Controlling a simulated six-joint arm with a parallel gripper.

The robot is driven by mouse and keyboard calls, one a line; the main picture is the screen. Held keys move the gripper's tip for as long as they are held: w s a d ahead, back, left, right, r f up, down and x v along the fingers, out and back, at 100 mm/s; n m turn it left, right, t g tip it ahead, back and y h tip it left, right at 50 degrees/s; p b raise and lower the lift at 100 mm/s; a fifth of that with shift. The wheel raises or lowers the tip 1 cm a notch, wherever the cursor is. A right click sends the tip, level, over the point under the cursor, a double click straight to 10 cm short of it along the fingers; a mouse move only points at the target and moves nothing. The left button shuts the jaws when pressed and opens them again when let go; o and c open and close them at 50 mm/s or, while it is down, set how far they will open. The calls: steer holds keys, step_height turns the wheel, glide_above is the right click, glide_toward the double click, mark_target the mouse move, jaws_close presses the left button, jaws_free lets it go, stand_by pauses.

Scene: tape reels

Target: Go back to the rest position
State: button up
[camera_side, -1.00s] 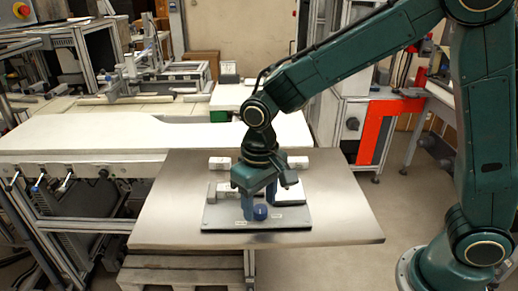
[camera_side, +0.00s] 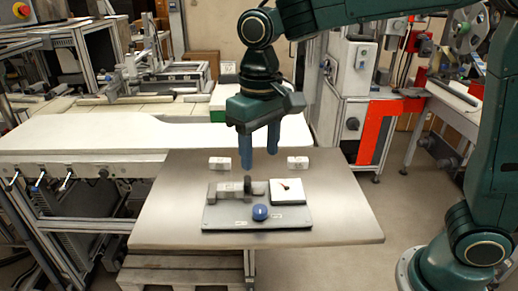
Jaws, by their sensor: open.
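My gripper (camera_side: 260,160) hangs in the air above the back part of the metal table (camera_side: 165,215). Its two blue fingers point down and are apart, with nothing between them. Below it, a grey base plate (camera_side: 225,217) lies on the table. On the plate are a grey fixture (camera_side: 222,191) with a dark upright part, a blue ball-like knob (camera_side: 260,212) at the front, and a white square block (camera_side: 287,191) with a small dark mark on top.
Two small white boxes stand behind the plate, one at left (camera_side: 219,163) and one at right (camera_side: 298,163). A white bench (camera_side: 90,137) lies behind and left of the table. An orange-red frame (camera_side: 375,130) stands at the back right. The air around my gripper is clear.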

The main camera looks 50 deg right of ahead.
stand_by(0.4)
steer(key=s+d+t, duration=0.5)
steer(key=s+d, duration=0.9)
steer(key=s, duration=0.3)
steer(key=shift+s+d+r+t, duration=0.2)
steer(key=shift+s+r+t, duration=0.1)
steer(key=shift+s, duration=0.05)
